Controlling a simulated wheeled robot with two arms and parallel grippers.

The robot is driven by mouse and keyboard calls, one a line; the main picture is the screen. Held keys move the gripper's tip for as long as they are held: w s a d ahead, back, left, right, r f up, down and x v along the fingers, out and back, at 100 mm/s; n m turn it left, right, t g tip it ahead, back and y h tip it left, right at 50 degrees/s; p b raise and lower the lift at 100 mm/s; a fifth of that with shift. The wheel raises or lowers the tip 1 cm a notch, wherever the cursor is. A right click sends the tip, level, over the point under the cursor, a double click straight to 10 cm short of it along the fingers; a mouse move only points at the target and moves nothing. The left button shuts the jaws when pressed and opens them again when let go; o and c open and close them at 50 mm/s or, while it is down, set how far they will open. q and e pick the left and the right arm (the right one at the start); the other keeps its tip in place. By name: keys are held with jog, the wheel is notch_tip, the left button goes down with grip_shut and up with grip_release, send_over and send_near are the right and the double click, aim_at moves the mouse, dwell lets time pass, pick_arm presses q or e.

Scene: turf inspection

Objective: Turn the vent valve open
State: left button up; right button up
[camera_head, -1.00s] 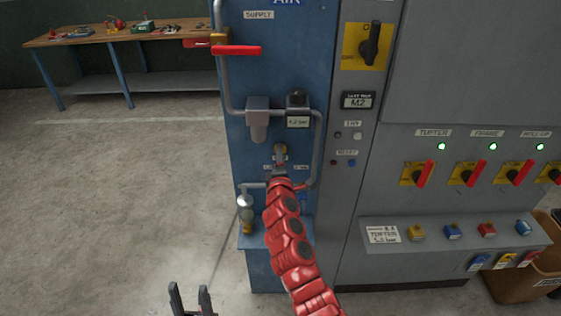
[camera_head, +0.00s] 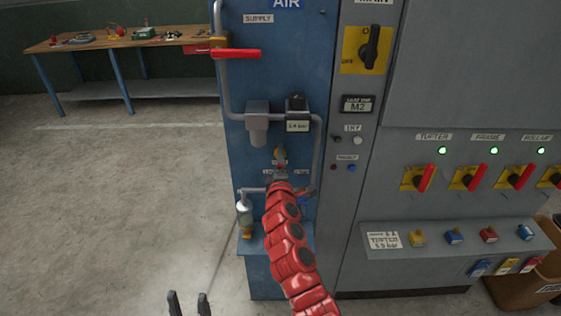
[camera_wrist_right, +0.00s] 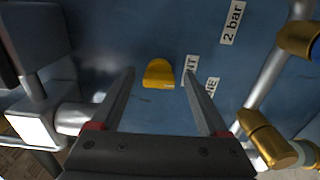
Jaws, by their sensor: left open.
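The vent valve is a small yellow knob (camera_head: 280,154) low on the blue air panel (camera_head: 283,70). In the right wrist view the knob (camera_wrist_right: 159,74) sits in the gap between my right fingertips, with blue panel visible on both sides of it. My right gripper (camera_wrist_right: 159,75) is open, and its fingers do not appear to touch the knob. In the head view my right gripper (camera_head: 279,171) is just below the knob, partly hidden by its own red arm. My left gripper (camera_head: 188,303) is open and empty at the bottom edge, away from the panel.
A red supply handle (camera_head: 237,54) and grey pipes are above the valve. A gauge unit (camera_head: 297,113) and a small bottle (camera_head: 245,214) are nearby. A brass fitting (camera_wrist_right: 266,138) lies right of my right gripper. The grey switch cabinet (camera_head: 450,80) stands right; floor left is clear.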

jog(key=s+b, duration=0.3)
jog(key=s, duration=1.4)
jog(key=shift+s, duration=0.2)
